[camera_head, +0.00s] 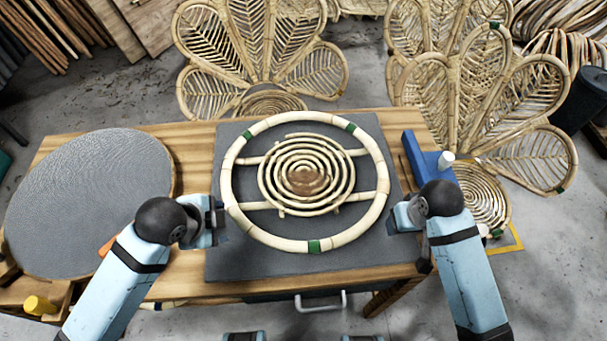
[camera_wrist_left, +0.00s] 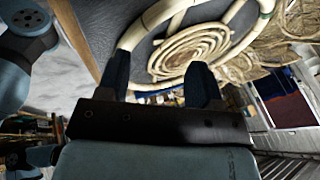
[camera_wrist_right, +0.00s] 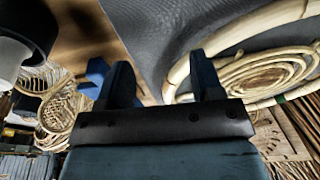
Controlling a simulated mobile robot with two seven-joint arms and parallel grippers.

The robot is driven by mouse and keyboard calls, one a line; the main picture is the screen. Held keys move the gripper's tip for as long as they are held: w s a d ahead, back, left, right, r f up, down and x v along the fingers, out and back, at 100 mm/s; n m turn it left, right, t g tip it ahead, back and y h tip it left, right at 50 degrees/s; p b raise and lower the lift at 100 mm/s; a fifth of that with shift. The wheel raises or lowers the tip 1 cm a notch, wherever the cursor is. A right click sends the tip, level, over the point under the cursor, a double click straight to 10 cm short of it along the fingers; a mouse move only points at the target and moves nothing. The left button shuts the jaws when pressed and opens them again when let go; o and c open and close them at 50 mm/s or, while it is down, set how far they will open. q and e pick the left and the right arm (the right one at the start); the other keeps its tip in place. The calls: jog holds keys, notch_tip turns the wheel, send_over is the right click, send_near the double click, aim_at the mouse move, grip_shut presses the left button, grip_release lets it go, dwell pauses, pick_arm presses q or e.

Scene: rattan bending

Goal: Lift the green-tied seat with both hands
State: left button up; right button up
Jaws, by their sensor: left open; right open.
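The rattan seat, a round ring with a spiral centre and green ties (camera_head: 314,246), lies flat on the dark grey mat (camera_head: 270,265) on the table. My left gripper (camera_head: 220,217) is open at the left side of the ring, very near its rim. In the left wrist view the ring (camera_wrist_left: 148,65) passes by the two fingertips (camera_wrist_left: 160,75). My right gripper (camera_head: 397,217) is open at the right side of the ring, close to it. In the right wrist view the ring (camera_wrist_right: 235,38) runs past the right finger. I cannot tell whether either gripper touches the ring.
A round grey disc (camera_head: 90,200) covers the table's left end. A blue block (camera_head: 425,160) and a white cylinder (camera_head: 446,159) stand right of the mat. Petal-backed rattan chairs (camera_head: 262,60) stand behind and to the right (camera_head: 490,110).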

pick_arm(q)
jog(key=w+m, duration=0.9)
jog(key=m, duration=0.2)
pick_arm(e)
jog(key=shift+m+g, duration=0.5)
jog(key=w, duration=0.4)
jog(key=w+r, duration=0.1)
jog(key=w, duration=0.3)
jog(key=w+a, duration=0.1)
jog(key=w, duration=0.3)
jog(key=shift+r, duration=0.25)
pick_arm(q)
jog(key=m+y, duration=0.1)
jog(key=m, duration=0.5)
send_near(225, 174)
jog(key=shift+v, duration=0.95)
pick_arm(e)
jog(key=m+g, duration=0.1)
send_near(381, 175)
jog(key=shift+w+r+h, duration=0.2)
jog(key=shift+w, duration=0.3)
jog(key=shift+w+r+h, duration=0.15)
jog(key=shift+w+h, duration=0.05)
jog(key=shift+w, duration=0.3)
pick_arm(q)
jog(key=shift+w, duration=0.1)
pick_arm(e)
jog(key=shift+d, duration=0.1)
